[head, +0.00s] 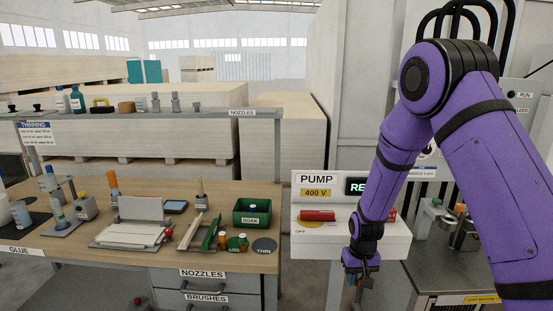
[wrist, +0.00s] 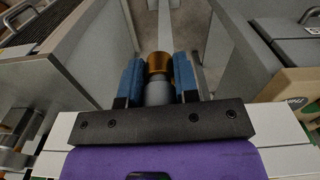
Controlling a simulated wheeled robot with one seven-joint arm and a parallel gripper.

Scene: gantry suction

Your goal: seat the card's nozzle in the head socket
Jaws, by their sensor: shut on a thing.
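My gripper (head: 360,276) hangs low in front of the white pump box, in the gap between the bench and the machine at right. In the wrist view its two blue fingers (wrist: 159,72) are shut on a nozzle (wrist: 158,63) with a copper-coloured end and a grey body. A card (head: 422,173) reading "NOZZLE" stands behind my arm, its number too small to read. Two grey nozzles (head: 175,103) stand on the shelf (head: 215,114) at the back of the bench. The head socket is not identifiable; my arm covers part of the machine.
The pump box (head: 310,240) carries a red lever (head: 317,215) and a "400 V" label. Metal cylinders (head: 432,217) stand at right. Floor shows below my gripper.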

